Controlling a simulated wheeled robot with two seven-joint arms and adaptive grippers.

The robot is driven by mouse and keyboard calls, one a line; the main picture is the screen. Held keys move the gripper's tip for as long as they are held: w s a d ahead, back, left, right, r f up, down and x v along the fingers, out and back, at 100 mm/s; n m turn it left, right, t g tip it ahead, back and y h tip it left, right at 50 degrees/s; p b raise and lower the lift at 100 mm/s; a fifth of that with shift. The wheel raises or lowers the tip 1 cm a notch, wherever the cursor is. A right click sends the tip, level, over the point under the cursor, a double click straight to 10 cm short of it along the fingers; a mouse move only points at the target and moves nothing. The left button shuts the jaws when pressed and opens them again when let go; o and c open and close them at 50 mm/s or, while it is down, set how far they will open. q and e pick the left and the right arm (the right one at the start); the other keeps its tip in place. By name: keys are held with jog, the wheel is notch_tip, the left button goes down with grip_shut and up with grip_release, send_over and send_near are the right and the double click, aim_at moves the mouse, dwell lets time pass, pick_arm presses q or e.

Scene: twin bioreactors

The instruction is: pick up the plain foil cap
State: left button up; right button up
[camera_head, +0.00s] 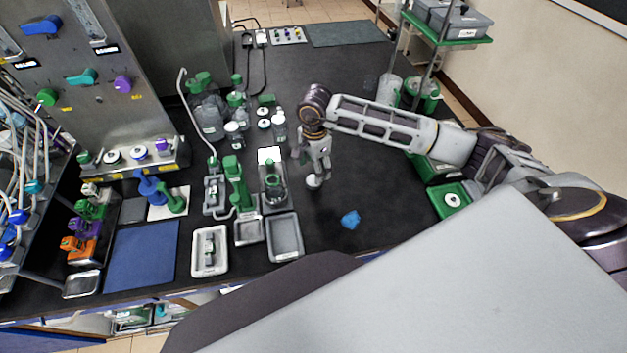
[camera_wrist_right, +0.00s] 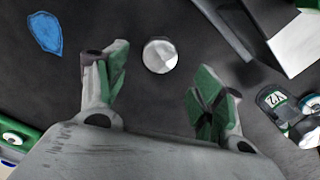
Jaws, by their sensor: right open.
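The foil cap (camera_wrist_right: 160,55) is a small round silver disc, plain on top, lying on the dark bench. In the head view the cap (camera_head: 314,181) shows as a small pale disc just below my right gripper (camera_head: 313,158). In the right wrist view my right gripper (camera_wrist_right: 162,85) is open, with green-padded fingers apart and nothing between them. The cap lies just past the fingertips, between their lines, and nothing visibly touches it. My left gripper is not in view.
A blue scrap (camera_head: 350,219) lies on the bench near the cap. To the left stand a green stand (camera_head: 237,185), a grey tray (camera_head: 285,238) and several bottles. Green boxes (camera_head: 449,199) are at the right. The bench around the cap is mostly clear.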

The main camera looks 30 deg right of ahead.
aim_at(313, 180)
jog(key=shift+f, duration=0.25)
jog(key=shift+a+f+p, duration=0.15)
jog(key=shift+f+p, duration=0.65)
jog(key=shift+f, duration=1.8)
jog(key=c, duration=0.8)
